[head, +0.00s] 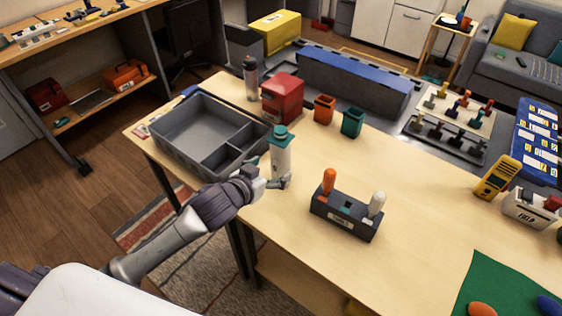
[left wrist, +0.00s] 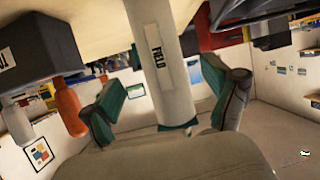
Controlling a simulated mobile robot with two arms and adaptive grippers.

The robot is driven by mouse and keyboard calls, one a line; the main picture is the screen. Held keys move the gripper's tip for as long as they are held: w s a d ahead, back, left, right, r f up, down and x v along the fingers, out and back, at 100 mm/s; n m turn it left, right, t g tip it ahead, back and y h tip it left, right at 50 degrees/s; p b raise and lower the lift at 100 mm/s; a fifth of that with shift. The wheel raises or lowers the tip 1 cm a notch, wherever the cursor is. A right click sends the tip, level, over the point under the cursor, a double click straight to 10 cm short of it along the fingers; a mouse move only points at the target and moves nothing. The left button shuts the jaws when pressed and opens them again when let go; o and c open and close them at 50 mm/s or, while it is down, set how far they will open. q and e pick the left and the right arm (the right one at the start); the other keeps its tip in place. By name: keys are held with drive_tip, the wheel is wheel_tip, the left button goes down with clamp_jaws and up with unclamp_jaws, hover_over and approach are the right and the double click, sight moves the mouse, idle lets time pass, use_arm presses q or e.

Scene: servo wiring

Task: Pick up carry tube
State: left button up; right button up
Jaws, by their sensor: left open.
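The carry tube (head: 281,158) is a white cylinder with a teal cap. It stands upright on the table, just right of the grey tray. My right gripper is not in view.
The grey divided tray (head: 183,158) is left of the tube. A red box (head: 283,97), an orange cup (head: 324,109) and a teal cup (head: 352,122) stand behind. A dark holder (head: 342,222) with orange- and white-handled tools is to the right. The table's right middle is clear.

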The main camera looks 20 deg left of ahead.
sight(275, 165)
use_arm(q)
drive_tip(key=p+x, duration=0.1)
drive_tip(key=x, duration=0.4)
drive_tip(key=shift+w+r, duration=0.15)
drive_tip(key=shift+w, duration=0.1)
drive_tip(key=shift+w+f, duration=0.25)
drive_tip(key=shift+w, duration=0.05)
drive_tip(key=shift+s, duration=0.1)
drive_tip(key=shift+c, duration=1.3)
drive_tip(key=shift+r, duration=0.1)
drive_tip(key=c, duration=1.1)
